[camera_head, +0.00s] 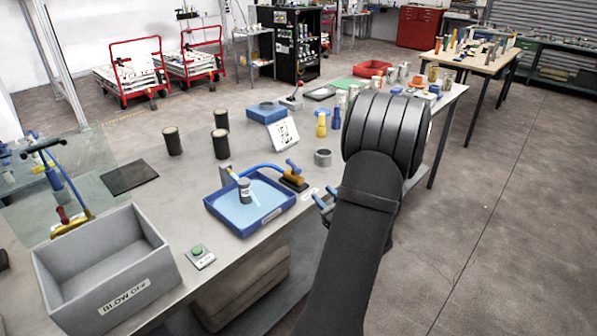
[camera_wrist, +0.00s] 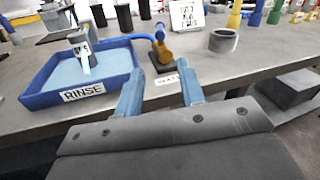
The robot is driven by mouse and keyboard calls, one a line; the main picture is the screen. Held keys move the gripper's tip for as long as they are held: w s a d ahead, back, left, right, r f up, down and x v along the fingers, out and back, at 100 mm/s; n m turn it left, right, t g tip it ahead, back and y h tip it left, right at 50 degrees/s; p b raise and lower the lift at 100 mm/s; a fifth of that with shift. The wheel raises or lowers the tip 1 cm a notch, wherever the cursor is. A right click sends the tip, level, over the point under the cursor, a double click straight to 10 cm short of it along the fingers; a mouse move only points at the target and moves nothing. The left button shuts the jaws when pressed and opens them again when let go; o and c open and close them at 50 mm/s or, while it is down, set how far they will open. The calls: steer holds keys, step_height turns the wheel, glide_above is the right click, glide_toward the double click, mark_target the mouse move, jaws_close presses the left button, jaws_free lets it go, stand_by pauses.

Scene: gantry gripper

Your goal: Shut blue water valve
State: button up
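The water valve (camera_head: 294,182) has a brass-yellow body on a dark base and a blue handle (camera_head: 292,164). It stands near the front of the table, just right of the rinse tray. In the wrist view the valve (camera_wrist: 162,54) is ahead of my gripper, with its blue handle (camera_wrist: 160,32) on top. My gripper (camera_wrist: 161,88) has two blue fingers spread apart with nothing between them. They are short of the valve and apart from it. In the head view my gripper (camera_head: 325,204) is at the table's front edge, partly hidden by my arm.
A grey ring (camera_head: 323,157) stands right of the valve. A white sign (camera_head: 284,134) stands behind. A grey bin (camera_head: 100,262) is at left.

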mark_target(294, 166)
steer(key=x, duration=1.7)
steer(key=shift+w, duration=0.1)
jaws_close()
steer(key=shift+a, duration=0.1)
steer(key=shift+a+m+t+h, duration=0.1)
steer(key=shift+m+t+h, duration=0.7)
steer(key=shift+m+h, duration=0.8)
steer(key=shift+h, duration=0.5)
